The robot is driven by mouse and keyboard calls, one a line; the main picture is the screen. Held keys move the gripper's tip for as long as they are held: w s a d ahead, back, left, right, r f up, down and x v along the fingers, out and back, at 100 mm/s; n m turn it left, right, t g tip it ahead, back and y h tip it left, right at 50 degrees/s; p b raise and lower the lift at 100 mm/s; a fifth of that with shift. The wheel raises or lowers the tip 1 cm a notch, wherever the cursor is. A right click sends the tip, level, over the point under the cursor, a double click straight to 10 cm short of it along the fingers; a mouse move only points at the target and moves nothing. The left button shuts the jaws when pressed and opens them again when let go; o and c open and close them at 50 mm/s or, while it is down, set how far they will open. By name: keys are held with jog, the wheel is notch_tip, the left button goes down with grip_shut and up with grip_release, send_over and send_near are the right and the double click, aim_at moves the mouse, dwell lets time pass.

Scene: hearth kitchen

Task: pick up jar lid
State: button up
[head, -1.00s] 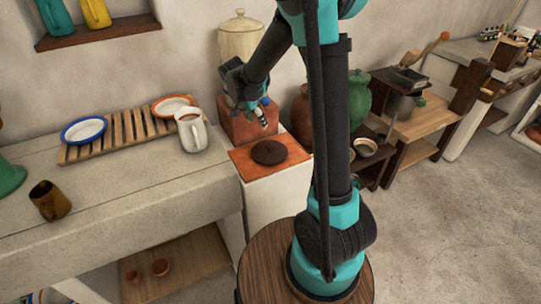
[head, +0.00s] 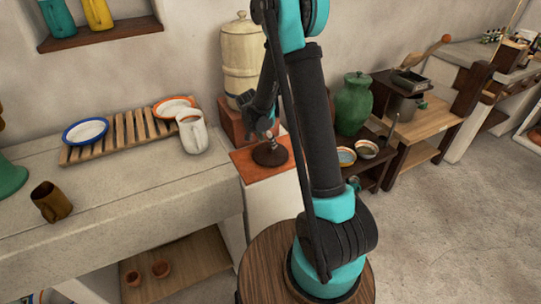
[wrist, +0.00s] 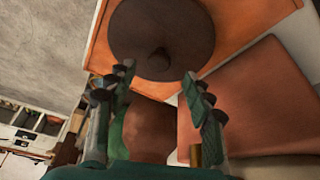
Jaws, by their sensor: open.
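The jar lid is a dark brown disc (head: 270,156) lying flat on the orange tiled top (head: 247,170) of a low white block. In the wrist view the lid (wrist: 185,25) shows at the top, its small round knob (wrist: 158,60) towards the fingertips. My gripper (head: 265,137) is low over the lid in the head view and partly covers it. In the wrist view my gripper (wrist: 156,72) is open and empty, one finger on each side of the knob's line. The knob sits just ahead of the fingertips; contact cannot be told.
A cream lidded crock (head: 241,65) stands behind on a terracotta block (head: 229,118). A white jug (head: 192,134) and slatted rack (head: 120,140) are on the left counter. A green jar (head: 352,103) stands right of my arm. A brown rounded pot (wrist: 150,128) shows below my fingers.

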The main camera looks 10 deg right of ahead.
aim_at(270, 147)
jog(key=shift+x, duration=2.05)
jog(key=shift+s, duration=0.1)
grip_shut()
